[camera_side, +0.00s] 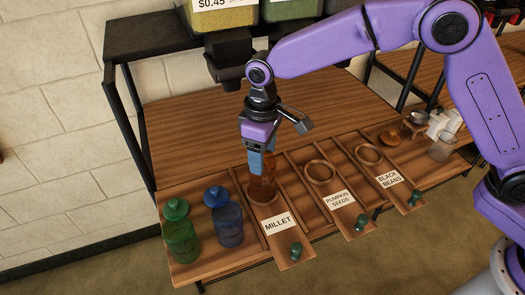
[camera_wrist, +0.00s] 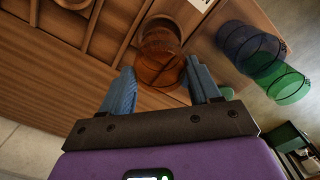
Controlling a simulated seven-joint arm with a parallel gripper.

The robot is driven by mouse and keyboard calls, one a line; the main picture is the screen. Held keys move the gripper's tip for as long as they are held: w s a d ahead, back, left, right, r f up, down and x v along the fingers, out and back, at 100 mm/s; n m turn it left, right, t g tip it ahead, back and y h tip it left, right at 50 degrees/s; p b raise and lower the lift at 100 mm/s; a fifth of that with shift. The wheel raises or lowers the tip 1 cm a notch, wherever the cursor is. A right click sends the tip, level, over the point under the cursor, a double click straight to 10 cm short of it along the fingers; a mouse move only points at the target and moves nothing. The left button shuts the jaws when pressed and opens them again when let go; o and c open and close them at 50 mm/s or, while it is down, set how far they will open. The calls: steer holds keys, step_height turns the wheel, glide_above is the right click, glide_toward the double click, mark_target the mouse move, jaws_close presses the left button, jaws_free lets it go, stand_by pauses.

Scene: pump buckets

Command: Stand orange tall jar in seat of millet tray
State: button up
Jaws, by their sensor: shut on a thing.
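The orange tall jar (camera_side: 263,187) is upright at the ring-shaped seat of the millet tray (camera_side: 278,222). Its lower end overlaps the ring; I cannot tell whether it rests fully on the seat bottom. My gripper (camera_side: 262,163) points down from above and is shut on the orange tall jar. The blue fingers hide part of the jar's upper body. In the wrist view, the jar (camera_wrist: 162,50) shows as see-through orange between the two fingers of my gripper (camera_wrist: 160,78).
Blue (camera_side: 227,222) and green (camera_side: 179,235) lidded jars stand left of the millet tray. The pumpkin seeds tray (camera_side: 340,199) and black beans tray (camera_side: 388,179) have empty ring seats. An orange-brown lid (camera_side: 391,137) lies far right. Bulk bins (camera_side: 222,18) hang above behind my gripper.

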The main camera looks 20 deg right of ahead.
steer(key=shift+f, duration=0.9)
stand_by(1.0)
steer(key=o, duration=1.1)
steer(key=shift+c, duration=0.2)
step_height(320, 180, up, 7)
stand_by(0.5)
